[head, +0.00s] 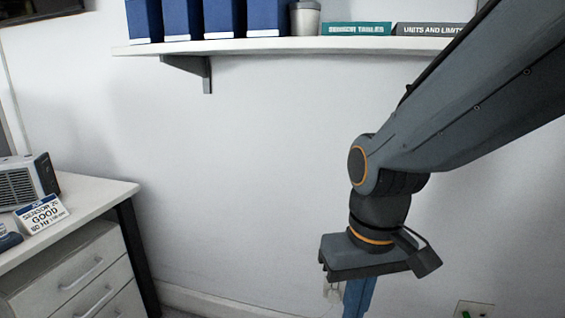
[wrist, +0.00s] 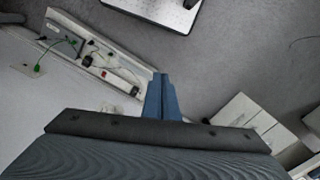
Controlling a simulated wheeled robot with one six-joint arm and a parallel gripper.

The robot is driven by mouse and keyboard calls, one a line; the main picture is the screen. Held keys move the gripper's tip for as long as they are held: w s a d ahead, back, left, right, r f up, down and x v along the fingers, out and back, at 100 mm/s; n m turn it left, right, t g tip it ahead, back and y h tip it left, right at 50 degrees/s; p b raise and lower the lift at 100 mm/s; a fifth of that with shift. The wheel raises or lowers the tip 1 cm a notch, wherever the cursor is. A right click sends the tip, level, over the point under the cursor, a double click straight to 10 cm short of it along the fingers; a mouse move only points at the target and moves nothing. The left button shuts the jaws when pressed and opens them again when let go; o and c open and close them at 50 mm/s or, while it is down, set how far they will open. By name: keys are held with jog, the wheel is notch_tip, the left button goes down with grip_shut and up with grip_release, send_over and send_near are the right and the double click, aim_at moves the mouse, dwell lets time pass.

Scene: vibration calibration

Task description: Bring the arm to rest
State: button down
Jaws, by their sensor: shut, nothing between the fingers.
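My gripper (head: 358,300) hangs below my arm in the head view, right of the middle, in front of the white wall. Its blue fingers point down, and the lower edge of the picture cuts off their tips. In the wrist view my gripper (wrist: 160,84) shows its blue fingers together, with nothing between them. It is above the grey floor (wrist: 225,65) and apart from everything around it.
A wall shelf (head: 270,46) holds blue binders (head: 183,18), a metal cup (head: 305,18) and books (head: 358,29). A white drawer desk (head: 80,285) at left carries a grey device (head: 25,182) and a sign card (head: 42,213). A power strip (wrist: 100,64) shows in the wrist view.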

jog(key=d+r+m+p, duration=0.2)
jog(key=d+r+p, duration=0.5)
jog(key=p, duration=0.7)
jog(key=shift+d+r+h, duration=0.3)
jog(key=shift+d+r, duration=0.1)
jog(key=shift+d, duration=0.05)
